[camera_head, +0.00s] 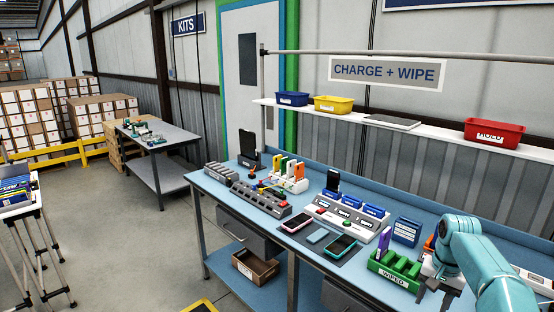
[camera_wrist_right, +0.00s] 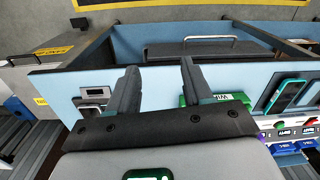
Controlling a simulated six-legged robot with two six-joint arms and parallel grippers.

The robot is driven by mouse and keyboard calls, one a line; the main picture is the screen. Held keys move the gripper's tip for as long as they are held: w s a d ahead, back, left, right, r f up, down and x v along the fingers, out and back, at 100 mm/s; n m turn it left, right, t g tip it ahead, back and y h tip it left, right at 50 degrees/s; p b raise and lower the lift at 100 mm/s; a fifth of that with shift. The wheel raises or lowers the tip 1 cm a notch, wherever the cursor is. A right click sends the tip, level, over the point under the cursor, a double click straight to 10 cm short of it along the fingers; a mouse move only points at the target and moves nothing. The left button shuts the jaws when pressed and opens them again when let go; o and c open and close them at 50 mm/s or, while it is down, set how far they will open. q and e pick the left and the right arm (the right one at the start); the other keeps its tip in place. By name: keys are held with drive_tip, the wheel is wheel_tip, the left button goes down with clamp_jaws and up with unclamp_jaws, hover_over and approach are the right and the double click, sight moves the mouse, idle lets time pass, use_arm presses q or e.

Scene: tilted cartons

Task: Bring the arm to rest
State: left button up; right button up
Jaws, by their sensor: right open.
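My right arm, teal, comes in at the lower right of the head view. Its dark gripper (camera_head: 435,297) is beside the right end of the green rack marked WIPED (camera_head: 402,283), above the bench's front area. In the right wrist view the gripper (camera_wrist_right: 158,68) has its two fingers spread apart with nothing between them. The green rack (camera_wrist_right: 238,97) shows just beyond the right finger there, partly hidden. A purple device (camera_head: 384,242) stands in the rack's left end. My left gripper is not in view.
The blue bench (camera_head: 218,196) holds a grey mat with two phones, a charging dock (camera_head: 335,222) and a grey slotted strip (camera_head: 258,200). A shelf above carries blue, yellow and red bins (camera_head: 494,131). A white device (camera_wrist_right: 95,93) lies left of my gripper in the wrist view.

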drive_tip(key=a+f+n+y+b, duration=0.1)
drive_tip(key=a+f, duration=0.4)
drive_tip(key=f, duration=0.2)
drive_tip(key=a+f+n, duration=0.2)
drive_tip(key=a+f, duration=0.2)
drive_tip(key=f, duration=0.3)
drive_tip(key=s+a+f+n+y+b, duration=0.2)
drive_tip(key=s+a+f, duration=0.6)
drive_tip(key=a+f, duration=0.5)
use_arm(q)
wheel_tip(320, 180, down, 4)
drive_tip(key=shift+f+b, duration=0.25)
drive_tip(key=shift+b, duration=0.55)
use_arm(e)
drive_tip(key=s+a+f, duration=0.1)
drive_tip(key=s+a, duration=0.2)
drive_tip(key=s, duration=0.4)
drive_tip(key=s+a+f+n, duration=0.1)
drive_tip(key=s+a+f, duration=0.1)
drive_tip(key=s, duration=0.5)
drive_tip(key=s+a+f, duration=0.2)
drive_tip(key=s+a, duration=0.2)
drive_tip(key=s, duration=0.3)
drive_tip(key=shift+n+y, duration=0.3)
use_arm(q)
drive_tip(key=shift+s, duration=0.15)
use_arm(e)
drive_tip(key=shift+s, duration=0.1)
